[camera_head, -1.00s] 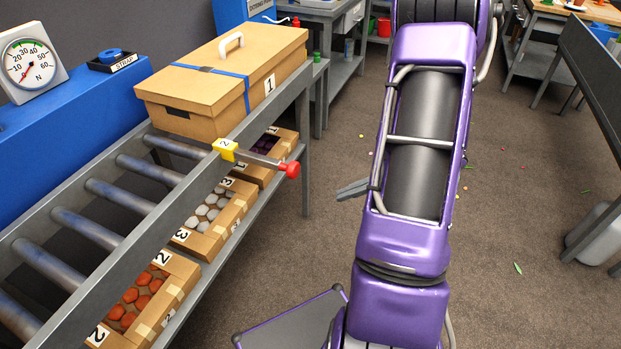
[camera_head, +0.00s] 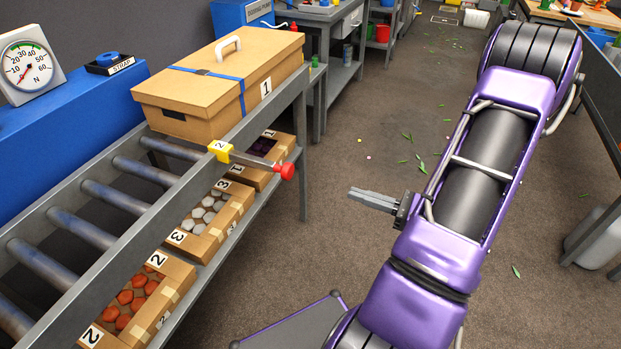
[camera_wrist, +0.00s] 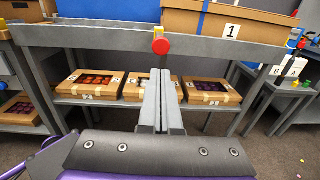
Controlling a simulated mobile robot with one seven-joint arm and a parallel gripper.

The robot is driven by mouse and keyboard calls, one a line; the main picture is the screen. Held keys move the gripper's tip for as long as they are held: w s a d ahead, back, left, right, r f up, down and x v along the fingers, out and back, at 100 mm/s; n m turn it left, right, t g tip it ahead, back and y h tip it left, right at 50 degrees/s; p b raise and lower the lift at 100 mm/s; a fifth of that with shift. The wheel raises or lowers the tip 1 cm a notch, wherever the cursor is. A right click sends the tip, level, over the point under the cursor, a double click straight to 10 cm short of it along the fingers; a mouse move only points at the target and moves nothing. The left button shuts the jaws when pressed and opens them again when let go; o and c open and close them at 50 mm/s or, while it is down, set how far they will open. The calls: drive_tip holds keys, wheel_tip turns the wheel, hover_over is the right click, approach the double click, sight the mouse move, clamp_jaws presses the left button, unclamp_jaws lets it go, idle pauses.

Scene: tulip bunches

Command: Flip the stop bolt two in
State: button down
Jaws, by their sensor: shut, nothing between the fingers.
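The stop bolt two is a metal bar with a red knob (camera_head: 287,171) and a yellow block marked 2 (camera_head: 221,150) on the conveyor's side rail. The bar sticks out from the rail over the aisle. In the wrist view the red knob (camera_wrist: 160,46) faces the camera, just beyond and above the fingertips. My gripper (camera_head: 352,193) is to the right of the knob, apart from it, with its fingers together and empty. The fingers also show in the wrist view (camera_wrist: 161,75).
A cardboard box marked 1 (camera_head: 225,88) with a blue strap sits on the roller conveyor (camera_head: 115,195). Lower-shelf cartons marked 2 (camera_head: 130,300), 3 (camera_head: 208,215) and 1 (camera_head: 268,158) hold bunches. A gauge (camera_head: 27,66) stands at the left. The aisle floor (camera_head: 380,110) is open.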

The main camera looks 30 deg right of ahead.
approach(260, 161)
drive_tip(key=shift+s+d+f+b, duration=0.4)
drive_tip(key=shift+d+f, duration=0.05)
drive_tip(key=shift+f, duration=0.05)
drive_tip(key=shift+w, duration=0.1)
drive_tip(key=x, duration=1)
drive_tip(key=shift+w+a, duration=0.1)
drive_tip(key=shift+a, duration=0.3)
drive_tip(key=shift+w+a+r, duration=0.1)
drive_tip(key=shift+w, duration=0.05)
